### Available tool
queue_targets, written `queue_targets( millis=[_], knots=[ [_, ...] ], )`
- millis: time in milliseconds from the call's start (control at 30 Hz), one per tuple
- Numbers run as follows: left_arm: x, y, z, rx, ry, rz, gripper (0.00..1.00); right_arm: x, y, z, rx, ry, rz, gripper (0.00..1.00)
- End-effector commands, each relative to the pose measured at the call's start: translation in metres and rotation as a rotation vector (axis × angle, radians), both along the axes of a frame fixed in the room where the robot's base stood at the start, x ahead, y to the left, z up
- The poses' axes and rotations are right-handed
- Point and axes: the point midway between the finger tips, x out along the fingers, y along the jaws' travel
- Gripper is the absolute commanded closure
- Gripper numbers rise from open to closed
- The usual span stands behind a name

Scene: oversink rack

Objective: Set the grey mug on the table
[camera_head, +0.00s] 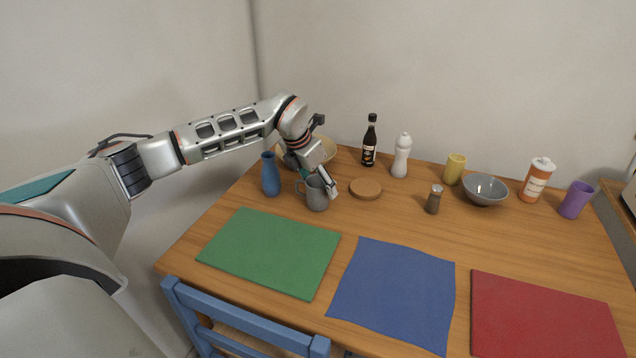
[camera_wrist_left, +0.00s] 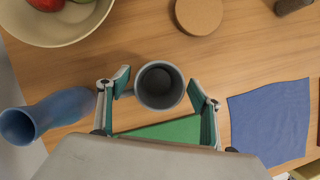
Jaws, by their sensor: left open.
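The grey mug (camera_head: 317,196) stands upright on the wooden table (camera_head: 400,215), behind the green mat and to the right of the blue vase. Its handle points left in the head view. My left gripper (camera_head: 329,186) is over the mug, reaching down from behind it. In the left wrist view the mug (camera_wrist_left: 160,86) shows from above, empty inside, between the two spread fingers of my left gripper (camera_wrist_left: 160,92). The left finger is close to the handle; I cannot tell if it touches. My right gripper is in neither view.
A blue vase (camera_head: 270,174) stands close left of the mug. A fruit bowl (camera_wrist_left: 55,36) is behind, and a cork coaster (camera_head: 366,189) is to the right. Green (camera_head: 270,252), blue (camera_head: 395,293) and red (camera_head: 545,318) mats lie in front. Bottles, cups and a grey bowl (camera_head: 485,190) stand farther right.

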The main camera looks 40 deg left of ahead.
Motion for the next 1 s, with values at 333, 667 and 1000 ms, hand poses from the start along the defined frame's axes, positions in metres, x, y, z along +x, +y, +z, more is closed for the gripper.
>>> queue_targets(
  millis=[333, 667, 1000],
  knots=[
    [-0.01, 0.002, 0.034, 0.0, -0.006, 0.0, 0.35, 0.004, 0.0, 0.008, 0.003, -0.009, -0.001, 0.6],
    [-0.035, 0.007, 0.094, 0.001, -0.005, 0.0, 0.35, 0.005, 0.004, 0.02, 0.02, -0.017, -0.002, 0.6],
    [-0.045, 0.008, 0.114, 0.0, 0.0, 0.0, 0.35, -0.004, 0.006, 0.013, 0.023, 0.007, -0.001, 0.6]
  ],
)
